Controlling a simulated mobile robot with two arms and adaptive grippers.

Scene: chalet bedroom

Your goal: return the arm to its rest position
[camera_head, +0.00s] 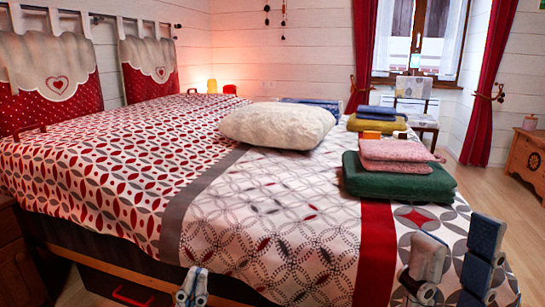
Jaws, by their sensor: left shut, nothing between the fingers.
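My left gripper (192,287) is at the bottom edge, left of centre, in front of the bed's near side. Its fingers are together with nothing between them. My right gripper (456,264) is at the bottom right, in front of the bed's near right corner. Its two fingers stand wide apart, and no object shows between them. Both arms are mostly out of the picture below.
The bed (265,205) fills the middle. On it lie a white pillow (278,125), a green folded cloth (398,180) under pink ones (395,158), and yellow (376,124) and blue ones behind. A wooden chest (527,160) stands right; floor shows between.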

